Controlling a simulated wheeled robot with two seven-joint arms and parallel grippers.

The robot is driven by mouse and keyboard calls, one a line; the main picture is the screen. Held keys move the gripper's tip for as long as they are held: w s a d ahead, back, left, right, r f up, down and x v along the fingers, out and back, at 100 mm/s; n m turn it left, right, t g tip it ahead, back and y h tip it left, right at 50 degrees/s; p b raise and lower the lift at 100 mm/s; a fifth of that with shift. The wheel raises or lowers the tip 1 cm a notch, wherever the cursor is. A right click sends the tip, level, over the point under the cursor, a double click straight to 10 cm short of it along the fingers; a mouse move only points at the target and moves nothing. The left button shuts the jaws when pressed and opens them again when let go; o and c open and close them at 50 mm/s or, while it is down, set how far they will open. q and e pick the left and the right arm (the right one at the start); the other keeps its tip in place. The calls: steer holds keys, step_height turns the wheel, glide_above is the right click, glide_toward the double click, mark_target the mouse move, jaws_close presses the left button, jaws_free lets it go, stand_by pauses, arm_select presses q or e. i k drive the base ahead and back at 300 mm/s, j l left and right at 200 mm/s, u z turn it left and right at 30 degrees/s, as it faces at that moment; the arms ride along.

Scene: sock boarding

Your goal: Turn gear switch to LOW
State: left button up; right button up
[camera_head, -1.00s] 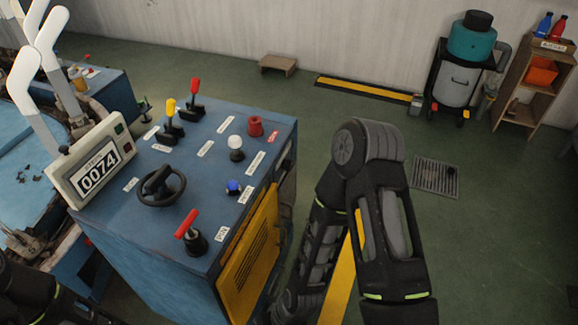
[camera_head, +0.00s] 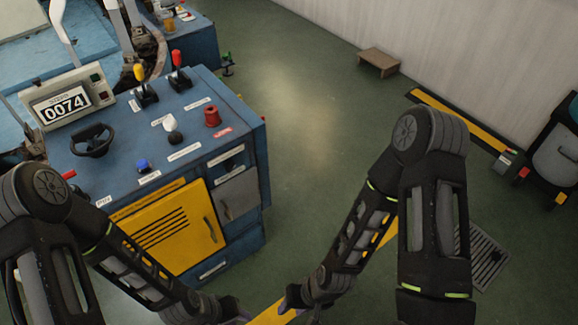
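The blue control console (camera_head: 222,100) stands at the left. On its top are a yellow-knobbed lever (camera_head: 142,88), a red-knobbed lever (camera_head: 178,72), a black handwheel (camera_head: 92,140), a white knob (camera_head: 170,126), a blue button (camera_head: 143,166) and a red button (camera_head: 212,116). The labels are too small to read, so I cannot tell which is the gear switch. My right gripper (camera_head: 290,300) is low, at the bottom edge, apart from the console. My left gripper (camera_head: 235,311) is low in front of it, cut off.
A counter display (camera_head: 68,104) reading 0074 stands on the console's left. A yellow door (camera_head: 170,228) is on its front. A small wooden stool (camera_head: 379,62) stands at the wall, and a dark cart (camera_head: 555,150) at the right.

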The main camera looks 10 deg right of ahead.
mark_target(229, 165)
steer(key=l+u, duration=0.1)
steer(key=l, duration=0.3)
steer(key=k+l+u, duration=0.1)
steer(key=l, duration=0.3)
steer(key=k+l+u, duration=0.1)
steer(key=l, duration=0.3)
steer(key=k+l+u, duration=0.1)
steer(key=l, duration=0.3)
steer(key=k, duration=0.05)
